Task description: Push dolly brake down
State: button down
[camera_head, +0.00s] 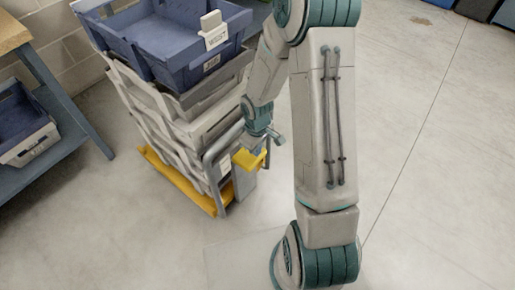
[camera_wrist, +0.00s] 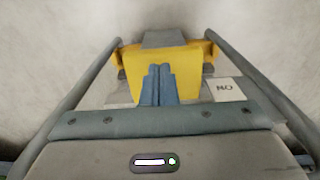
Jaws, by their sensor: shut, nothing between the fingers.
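The dolly (camera_head: 185,185) has a yellow base and carries a tall stack of totes. A yellow brake pedal (camera_head: 248,160) sits at its near right end, beside a grey bent-tube handle. In the wrist view the yellow brake pedal (camera_wrist: 195,66) fills the middle, with a grey block at its far edge. My gripper (camera_wrist: 159,68) has its two blue fingers side by side, shut and empty, over the yellow part. In the head view my gripper (camera_head: 257,149) is right at the pedal, partly hidden by the wrist. I cannot tell whether the fingertips touch it.
Grey tubes (camera_wrist: 245,70) run along both sides of the pedal in the wrist view. A white label (camera_wrist: 227,89) lies right of the fingers. A blue tote (camera_head: 180,45) tops the stack. A workbench (camera_head: 70,120) stands left.

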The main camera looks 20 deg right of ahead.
notch_tip(320, 180, up, 12)
jog(key=p, duration=0.3)
jog(key=shift+p, duration=0.4)
jog(key=s+r+m+t+p, duration=0.1)
jog(key=s+r+p, duration=0.4)
jog(key=r, duration=0.7)
jog(key=s+r+m+t+p, duration=0.1)
jog(key=s+r+m+p, duration=0.3)
jog(key=r, duration=0.9)
jog(key=s+r+m+p, duration=0.2)
jog(key=s+r+p, duration=0.4)
jog(key=r+p, duration=0.4)
notch_tip(320, 180, up, 3)
jog(key=shift+d+r+t, duration=0.1)
jog(key=shift+d+t, duration=0.3)
